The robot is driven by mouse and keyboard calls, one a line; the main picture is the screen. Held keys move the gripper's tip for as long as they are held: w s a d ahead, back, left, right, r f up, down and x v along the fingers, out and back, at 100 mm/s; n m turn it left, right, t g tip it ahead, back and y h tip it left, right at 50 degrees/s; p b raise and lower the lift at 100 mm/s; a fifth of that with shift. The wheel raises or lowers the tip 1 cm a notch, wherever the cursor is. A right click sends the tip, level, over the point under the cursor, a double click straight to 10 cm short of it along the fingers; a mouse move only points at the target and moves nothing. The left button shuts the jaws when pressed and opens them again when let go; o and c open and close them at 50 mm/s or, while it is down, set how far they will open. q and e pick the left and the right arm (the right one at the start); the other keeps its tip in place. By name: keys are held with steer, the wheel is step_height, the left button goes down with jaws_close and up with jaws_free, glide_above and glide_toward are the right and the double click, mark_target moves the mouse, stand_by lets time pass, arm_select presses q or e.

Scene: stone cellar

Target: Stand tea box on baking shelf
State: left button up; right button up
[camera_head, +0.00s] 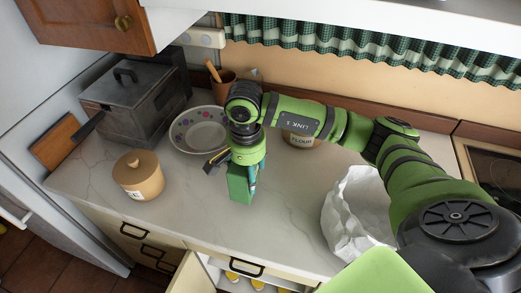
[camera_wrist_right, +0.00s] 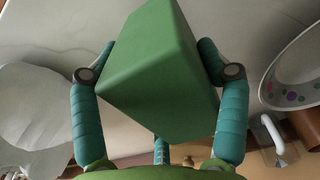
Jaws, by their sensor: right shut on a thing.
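A green box, the tea box (camera_head: 240,186), hangs below my right gripper (camera_head: 243,170) over the middle of the counter. In the right wrist view the tea box (camera_wrist_right: 155,75) sits between the teal fingers of my right gripper (camera_wrist_right: 157,62), which is shut on it. Whether its lower end touches the counter is hard to tell. My left gripper is out of view.
On the counter (camera_head: 285,225) stand a lidded tan jar (camera_head: 138,176), a grey metal box (camera_head: 133,98), a dotted bowl (camera_head: 200,131), a utensil pot (camera_head: 224,88) and a flour jar (camera_head: 300,140). A crumpled white bag (camera_head: 352,215) stands right. The counter's front middle is clear.

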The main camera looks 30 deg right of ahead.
steer(key=w+d+f+b, duration=0.1)
steer(key=w+d, duration=0.1)
steer(key=w+d+f+b, duration=0.1)
steer(key=w+d, duration=0.1)
steer(key=d, duration=0.1)
steer(key=w+d+f+b, duration=0.1)
steer(key=w+d, duration=0.2)
steer(key=shift+w+d+f, duration=0.1)
steer(key=shift+d+f, duration=0.05)
steer(key=shift+f, duration=0.15)
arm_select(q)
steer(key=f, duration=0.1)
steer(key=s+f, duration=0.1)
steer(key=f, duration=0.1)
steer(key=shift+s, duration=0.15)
arm_select(e)
steer(key=shift+w, duration=0.1)
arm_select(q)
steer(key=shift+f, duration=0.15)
arm_select(e)
steer(key=shift+f, duration=0.1)
steer(key=shift+f, duration=0.1)
steer(key=o, duration=1.3)
steer(key=shift+c, duration=0.2)
